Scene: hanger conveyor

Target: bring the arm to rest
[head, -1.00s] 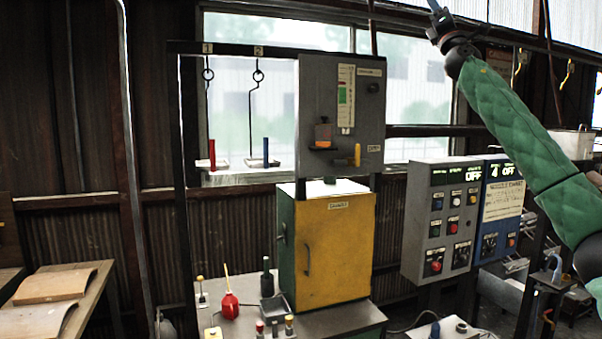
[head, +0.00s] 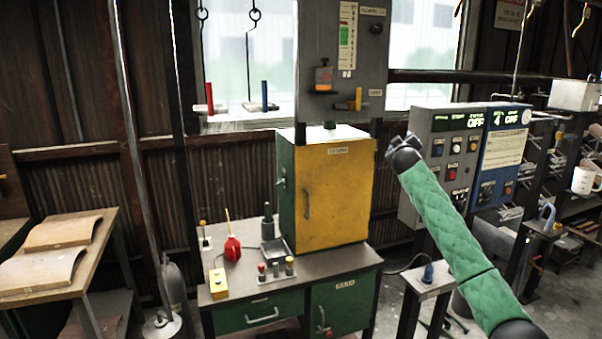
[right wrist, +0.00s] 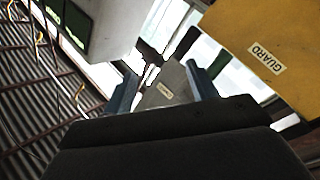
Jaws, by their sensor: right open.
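My right arm, in a green quilted sleeve, comes in from the lower right in the head view. My right gripper (head: 397,143) is at its tip, in front of the left edge of the grey control panel (head: 437,178) and to the right of the yellow cabinet (head: 338,195). In the right wrist view the gripper (right wrist: 165,92) shows two blue-grey fingers spread apart with nothing between them. The yellow cabinet (right wrist: 270,45) is at the upper right there. My left gripper is in neither view.
A workbench (head: 225,290) holds a red oil can (head: 232,248), a yellow button box (head: 218,283) and small items. A wooden table (head: 85,285) with curved boards stands at left. A blue panel (head: 500,165) adjoins the grey one. A stand (head: 428,285) is below my arm.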

